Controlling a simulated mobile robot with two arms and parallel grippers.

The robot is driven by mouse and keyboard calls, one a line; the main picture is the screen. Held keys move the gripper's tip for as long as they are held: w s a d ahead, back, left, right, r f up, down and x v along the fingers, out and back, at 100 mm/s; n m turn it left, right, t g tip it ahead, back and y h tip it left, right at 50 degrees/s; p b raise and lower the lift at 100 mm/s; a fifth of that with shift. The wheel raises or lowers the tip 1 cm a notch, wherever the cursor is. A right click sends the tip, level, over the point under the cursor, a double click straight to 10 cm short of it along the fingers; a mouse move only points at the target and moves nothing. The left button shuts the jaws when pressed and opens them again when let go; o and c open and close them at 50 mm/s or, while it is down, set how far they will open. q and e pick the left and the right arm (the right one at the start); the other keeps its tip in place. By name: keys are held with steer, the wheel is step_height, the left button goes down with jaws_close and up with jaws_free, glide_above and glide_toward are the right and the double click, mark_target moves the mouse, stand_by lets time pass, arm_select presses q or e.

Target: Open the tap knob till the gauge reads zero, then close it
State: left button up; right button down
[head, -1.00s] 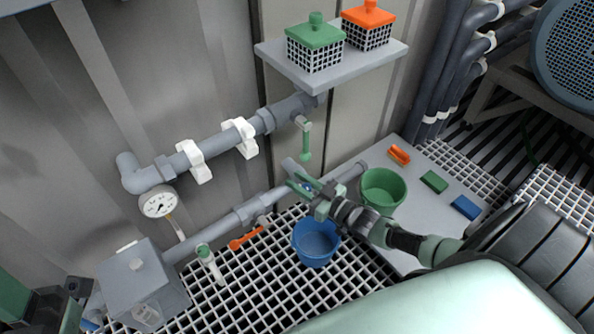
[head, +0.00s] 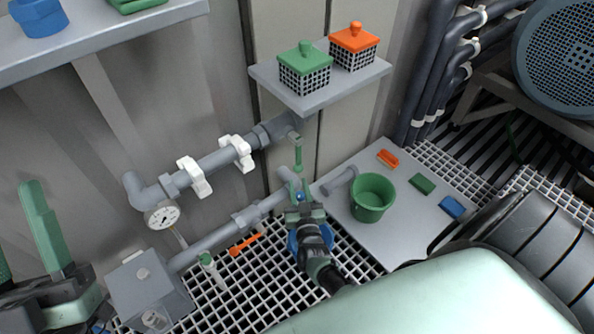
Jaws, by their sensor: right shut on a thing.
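The tap knob (head: 300,196) shows as a small blue piece by the lower pipe, mostly hidden by my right gripper (head: 300,195). That gripper is shut on it, its arm reaching up from below. The round white gauge (head: 163,215) hangs under the left end of the upper pipe. Its dark needle is too small to read. My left gripper (head: 22,228) is at the left edge, its green fingers apart and empty, far from the knob.
A blue bucket (head: 293,241) stands on the grating behind my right gripper. A green bucket (head: 372,198) stands on the grey plate (head: 405,215). A green handle (head: 298,155) hangs just above the knob; an orange handle (head: 245,244) is at the lower pipe. A shelf (head: 322,88) holds two lidded baskets.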

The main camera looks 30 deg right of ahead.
mark_target(300, 199)
arm_select(q)
steer(key=shift+w+f, duration=0.2)
arm_select(e)
steer(key=shift+d+m+g+h, duration=0.15)
steer(key=shift+m+g+h, duration=0.2)
steer(key=shift+h, duration=0.25)
steer(key=c, duration=1.1)
jaws_free()
steer(key=p+v, duration=0.2)
steer(key=v, duration=0.5)
steer(key=shift+r, duration=0.1)
arm_select(q)
steer(key=w+f+g+y, duration=0.2)
steer(key=w+f+g, duration=0.3)
steer(key=f, duration=0.5)
steer(key=shift+g+y+p, duration=0.3)
steer(key=shift+g, duration=0.6)
arm_select(e)
steer(key=shift+s+a, duration=0.25)
steer(key=shift+s, duration=0.1)
